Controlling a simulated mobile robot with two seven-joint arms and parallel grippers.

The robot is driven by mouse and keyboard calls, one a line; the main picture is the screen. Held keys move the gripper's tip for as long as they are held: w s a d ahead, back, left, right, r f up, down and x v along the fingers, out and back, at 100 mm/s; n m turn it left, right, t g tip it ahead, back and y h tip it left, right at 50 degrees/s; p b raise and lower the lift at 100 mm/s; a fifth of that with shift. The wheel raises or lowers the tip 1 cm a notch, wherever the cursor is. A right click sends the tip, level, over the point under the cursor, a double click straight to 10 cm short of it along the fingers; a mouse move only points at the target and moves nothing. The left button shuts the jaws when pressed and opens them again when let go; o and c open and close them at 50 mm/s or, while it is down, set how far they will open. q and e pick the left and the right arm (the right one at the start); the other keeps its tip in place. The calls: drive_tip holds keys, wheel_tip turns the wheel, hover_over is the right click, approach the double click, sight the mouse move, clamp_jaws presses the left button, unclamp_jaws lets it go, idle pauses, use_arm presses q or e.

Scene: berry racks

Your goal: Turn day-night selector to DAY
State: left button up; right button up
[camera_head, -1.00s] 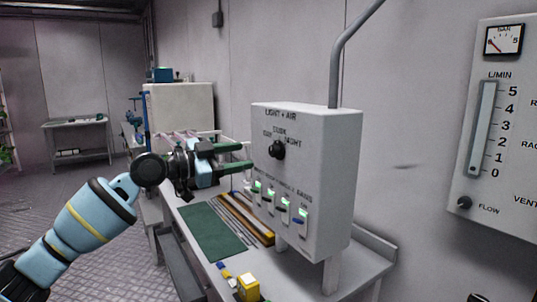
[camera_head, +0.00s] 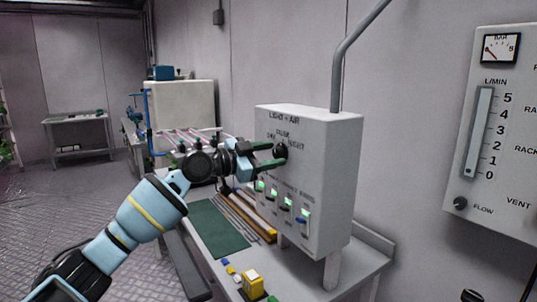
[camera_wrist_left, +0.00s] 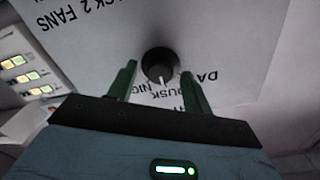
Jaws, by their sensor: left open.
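The day-night selector is a round black knob (camera_head: 282,152) on the front of the white "LIGHT + AIR" box (camera_head: 330,180), below the DUSK and NIGHT lettering. My left gripper (camera_head: 273,154) is open at the knob, its green fingers pointing at the panel. In the left wrist view the knob (camera_wrist_left: 158,63) lies between the two finger tips (camera_wrist_left: 160,80), with a visible gap on each side. A short white mark on the knob points toward the gripper side, toward the printed lettering. Which word it meets is hard to tell. My right gripper is out of view.
Several lit switches (camera_head: 281,203) sit below the knob. The bench under the box holds a green mat (camera_head: 218,228), rods and a yellow block (camera_head: 252,282). A gauge panel (camera_head: 500,130) hangs on the right wall. A grey pipe (camera_head: 340,65) rises from the box.

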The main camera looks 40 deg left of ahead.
use_arm(q)
drive_tip(key=shift+c, duration=0.2)
drive_tip(key=c, duration=0.9)
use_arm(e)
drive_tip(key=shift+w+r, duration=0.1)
use_arm(q)
drive_tip(key=n+p, duration=0.1)
drive_tip(key=n, duration=0.4)
drive_tip(key=shift+r+p, duration=0.15)
drive_tip(key=shift+p, duration=0.2)
drive_tip(key=n+p, duration=0.1)
drive_tip(key=n, duration=0.2)
drive_tip(key=shift+n+p, duration=0.3)
drive_tip(key=shift+n, duration=0.7)
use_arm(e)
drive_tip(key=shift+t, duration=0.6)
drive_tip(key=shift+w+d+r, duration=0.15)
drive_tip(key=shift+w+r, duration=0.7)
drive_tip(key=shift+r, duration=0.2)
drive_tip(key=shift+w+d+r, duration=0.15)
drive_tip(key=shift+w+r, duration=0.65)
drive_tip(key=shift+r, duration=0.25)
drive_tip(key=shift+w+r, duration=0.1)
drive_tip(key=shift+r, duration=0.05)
